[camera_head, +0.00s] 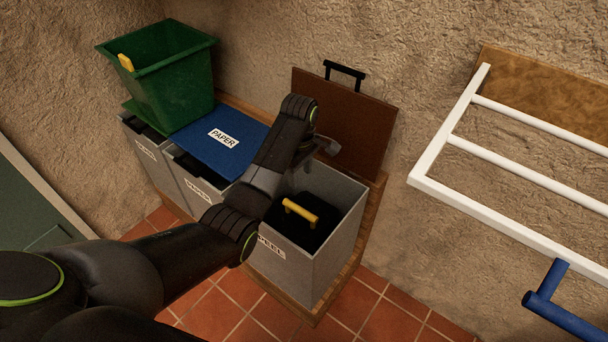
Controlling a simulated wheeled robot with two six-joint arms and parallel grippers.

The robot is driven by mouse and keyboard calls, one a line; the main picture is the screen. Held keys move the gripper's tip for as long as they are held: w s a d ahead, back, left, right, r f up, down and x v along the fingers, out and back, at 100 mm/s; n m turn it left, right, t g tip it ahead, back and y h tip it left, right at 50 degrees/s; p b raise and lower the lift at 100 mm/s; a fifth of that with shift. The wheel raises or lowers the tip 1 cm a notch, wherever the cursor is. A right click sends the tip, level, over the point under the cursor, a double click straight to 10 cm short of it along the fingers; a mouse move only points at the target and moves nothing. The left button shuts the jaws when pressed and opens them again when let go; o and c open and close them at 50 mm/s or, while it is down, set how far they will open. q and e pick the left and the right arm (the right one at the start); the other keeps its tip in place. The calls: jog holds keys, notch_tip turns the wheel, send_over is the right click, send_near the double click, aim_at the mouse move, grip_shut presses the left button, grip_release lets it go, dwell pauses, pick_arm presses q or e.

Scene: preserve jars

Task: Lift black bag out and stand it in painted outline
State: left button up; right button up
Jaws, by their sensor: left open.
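The black bag (295,228) sits down inside the open grey bin (335,257) marked with a label that reads like "PEEL". A yellow handle (300,211) lies across the top of the bag. My left gripper (326,147) is open and empty, above the back of this bin and in front of its raised brown lid (345,115). It is apart from the yellow handle, and its fingers show only in part. My left arm hides the bin's left side and part of its label. I see no painted outline. My right gripper is not in view.
A blue lid marked PAPER (222,137) covers the middle bin. A green tub (165,75) stands on the left bin. A white rack (500,175) with a blue tube (555,300) is at the right. Bare red floor tiles (390,325) show in front.

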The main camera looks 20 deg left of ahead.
pick_arm(q)
jog(key=f, duration=0.1)
jog(key=b, duration=0.1)
send_over(300, 209)
notch_tip(300, 209, down, 5)
jog(key=shift+r, duration=0.2)
notch_tip(300, 209, down, 9)
jog(key=b, duration=0.3)
jog(key=shift+w+f+b, duration=0.1)
jog(key=shift+f+b, duration=0.25)
jog(key=shift+f, duration=0.75)
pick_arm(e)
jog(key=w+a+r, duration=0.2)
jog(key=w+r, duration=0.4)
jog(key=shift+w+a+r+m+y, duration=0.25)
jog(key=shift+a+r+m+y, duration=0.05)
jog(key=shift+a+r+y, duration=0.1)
pick_arm(q)
grip_shut()
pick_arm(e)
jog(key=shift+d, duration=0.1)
